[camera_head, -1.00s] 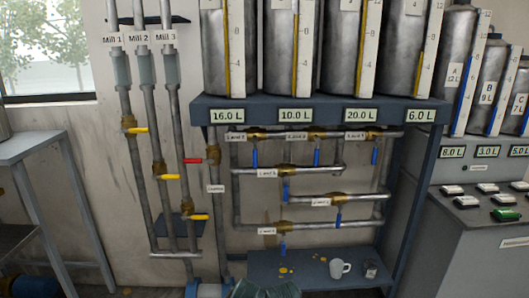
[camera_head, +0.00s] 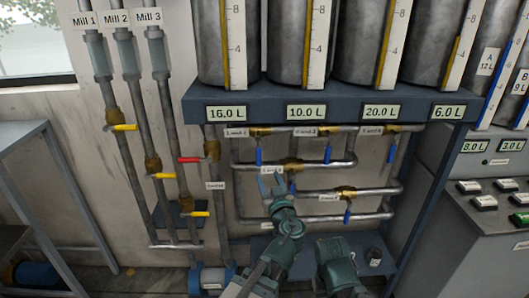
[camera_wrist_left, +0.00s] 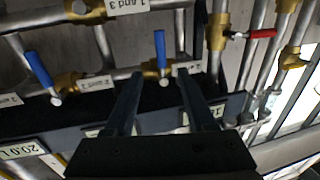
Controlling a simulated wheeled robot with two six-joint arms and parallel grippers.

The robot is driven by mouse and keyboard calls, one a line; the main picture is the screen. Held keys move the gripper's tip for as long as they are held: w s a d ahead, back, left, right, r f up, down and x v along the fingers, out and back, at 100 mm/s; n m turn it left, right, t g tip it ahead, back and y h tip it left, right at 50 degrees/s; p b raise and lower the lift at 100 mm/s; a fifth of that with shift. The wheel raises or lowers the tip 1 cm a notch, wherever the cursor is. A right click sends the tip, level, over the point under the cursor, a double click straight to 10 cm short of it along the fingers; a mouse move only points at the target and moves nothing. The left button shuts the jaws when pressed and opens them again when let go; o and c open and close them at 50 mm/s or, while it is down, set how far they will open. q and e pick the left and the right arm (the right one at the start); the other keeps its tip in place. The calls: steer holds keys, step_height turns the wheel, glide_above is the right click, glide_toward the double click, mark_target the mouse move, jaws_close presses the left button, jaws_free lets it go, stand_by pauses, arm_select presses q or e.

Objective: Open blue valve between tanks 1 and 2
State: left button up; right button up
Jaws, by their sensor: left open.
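The blue valve handle between tanks 1 and 2 (camera_head: 259,157) hangs straight down from its brass body at the left of the top horizontal pipe, across that pipe. Beside it is a white label (camera_head: 236,132). My left gripper (camera_head: 272,183) is open and empty, just below and slightly right of this handle in the head view. In the left wrist view, this handle (camera_wrist_left: 161,45) shows beyond the fingertips, between the two fingers (camera_wrist_left: 160,75), apart from them. My right gripper is not in view; a dark green part of mine covers the lower middle of the head view.
Other blue handles (camera_head: 327,155) hang on the same pipework close by. The tank shelf (camera_head: 335,97) overhangs the valves. A glass jar (camera_head: 374,257) stands on the low shelf.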

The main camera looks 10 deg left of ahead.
mark_target(259, 158)
arm_select(q)
steer(key=x, duration=1.3)
steer(key=shift+w+a, duration=0.3)
jaws_close()
stand_by(0.9)
